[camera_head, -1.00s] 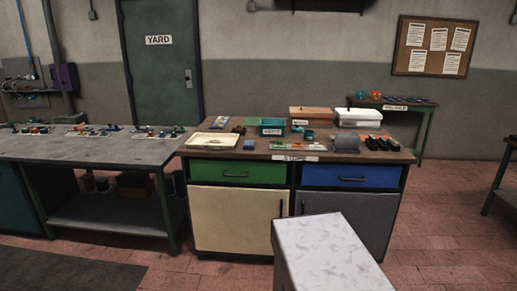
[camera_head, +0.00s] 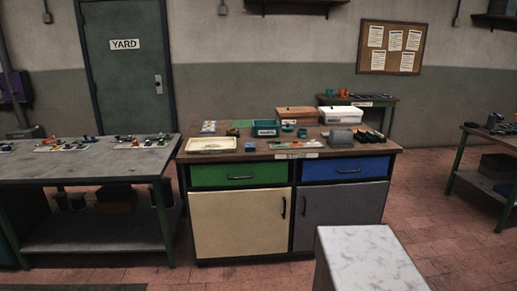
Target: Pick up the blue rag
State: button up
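I cannot make out a blue rag for certain. A small dark-blue item (camera_head: 250,146) lies on the wooden top of the storage cabinet (camera_head: 225,158), between a cream tray (camera_head: 211,151) and a teal bin (camera_head: 266,134); it is too small to tell whether it is cloth. My gripper is not in view.
The cabinet has a green drawer (camera_head: 239,174) and a blue drawer (camera_head: 346,169), both shut. A brown box (camera_head: 296,113), a white box (camera_head: 346,116) and a grey block (camera_head: 340,136) stand on it. Workbenches flank it left (camera_head: 80,172) and right (camera_head: 485,185). Red floor (camera_head: 440,225) is open at right.

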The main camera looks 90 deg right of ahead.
aim_at(250, 146)
jog(key=z, duration=0.45)
jog(key=i, duration=0.65)
jog(key=z, duration=0.75)
jog(key=i, duration=0.6)
jog(key=z, duration=0.7)
jog(key=i, duration=0.75)
jog(key=z, duration=0.6)
jog(key=i, duration=0.7)
jog(key=z, duration=0.2)
